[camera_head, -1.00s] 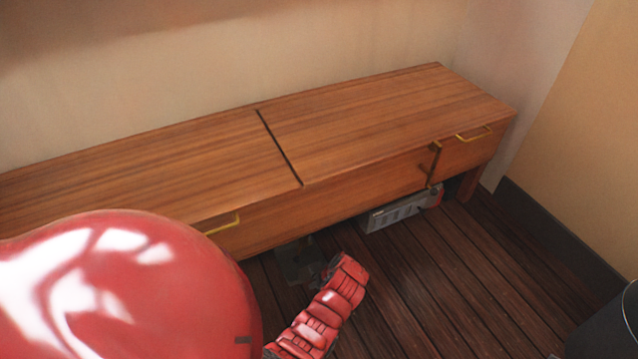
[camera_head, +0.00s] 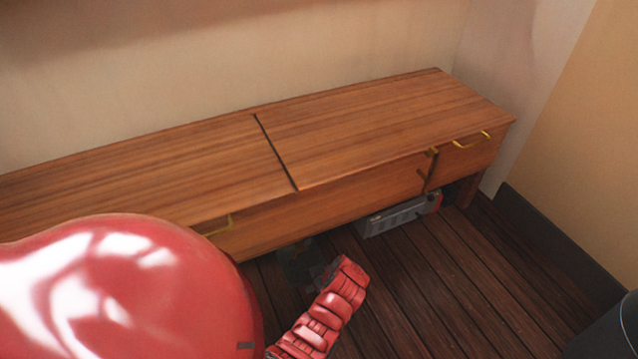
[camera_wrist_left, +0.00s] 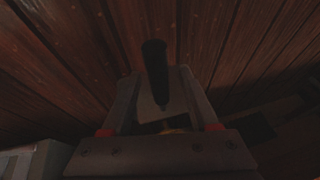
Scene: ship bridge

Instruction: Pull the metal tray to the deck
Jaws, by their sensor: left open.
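A grey metal, box-like thing (camera_head: 392,217) with a red end lies on the floor under the long wooden cabinet. I see nothing else that looks like a metal tray, and cannot tell if this is it. My left gripper (camera_head: 297,265) is low by the floor at the cabinet's lower front edge, left of the grey thing and apart from it. It is partly hidden in shadow. In the dark left wrist view the gripper (camera_wrist_left: 158,90) is open, with a dark rod-like shape (camera_wrist_left: 155,70) between its fingers; I cannot tell what it is. My right gripper is not in view.
The wooden cabinet (camera_head: 370,125) with brass handles runs along the wall and overhangs the floor. A dark bin-like thing (camera_head: 610,335) stands at the lower right. The plank floor (camera_head: 450,285) between is clear.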

